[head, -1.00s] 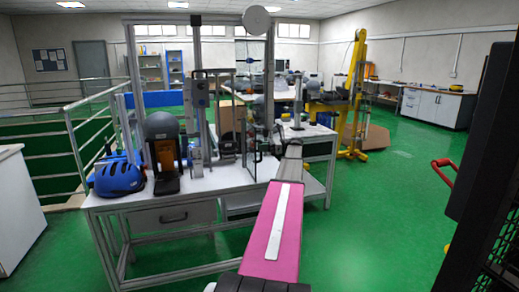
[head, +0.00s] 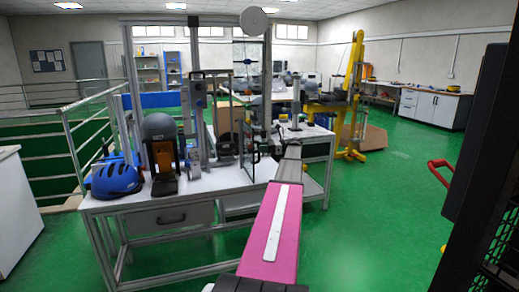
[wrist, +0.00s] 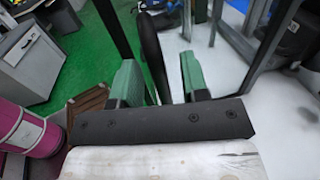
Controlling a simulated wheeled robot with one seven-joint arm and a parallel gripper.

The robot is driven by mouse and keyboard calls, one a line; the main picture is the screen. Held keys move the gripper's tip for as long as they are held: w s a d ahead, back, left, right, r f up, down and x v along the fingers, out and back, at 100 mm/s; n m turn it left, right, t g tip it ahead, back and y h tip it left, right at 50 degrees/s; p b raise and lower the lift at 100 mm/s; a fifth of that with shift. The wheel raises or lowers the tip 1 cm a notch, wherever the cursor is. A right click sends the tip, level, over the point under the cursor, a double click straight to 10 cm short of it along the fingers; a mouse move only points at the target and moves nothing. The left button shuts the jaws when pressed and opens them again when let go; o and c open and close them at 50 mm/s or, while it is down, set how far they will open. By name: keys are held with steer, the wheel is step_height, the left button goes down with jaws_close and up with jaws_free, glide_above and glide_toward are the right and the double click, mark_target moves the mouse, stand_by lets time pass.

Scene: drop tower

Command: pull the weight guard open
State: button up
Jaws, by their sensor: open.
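The weight guard is a clear panel with a dark frame (head: 241,150) on the right part of the bench, beside the drop tower (head: 196,100). My gripper (head: 279,131) is at the far end of my pink arm, close to the guard's right side and small in the head view. In the wrist view its green fingers (wrist: 160,82) are apart. A dark upright bar (wrist: 151,45) shows between them, probably the guard's handle. I cannot tell whether either finger touches it. The guard's hinge side is not clear.
A blue helmet (head: 113,180) and a grey headform (head: 159,127) stand on the bench (head: 215,183), left of the guard. A yellow hoist (head: 355,95) stands behind to the right. Green floor (head: 370,220) is open right of the bench. A dark rack (head: 490,150) fills the right edge.

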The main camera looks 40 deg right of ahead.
steer(key=v, duration=0.9)
steer(key=shift+d, duration=0.35)
steer(key=shift+s, duration=0.1)
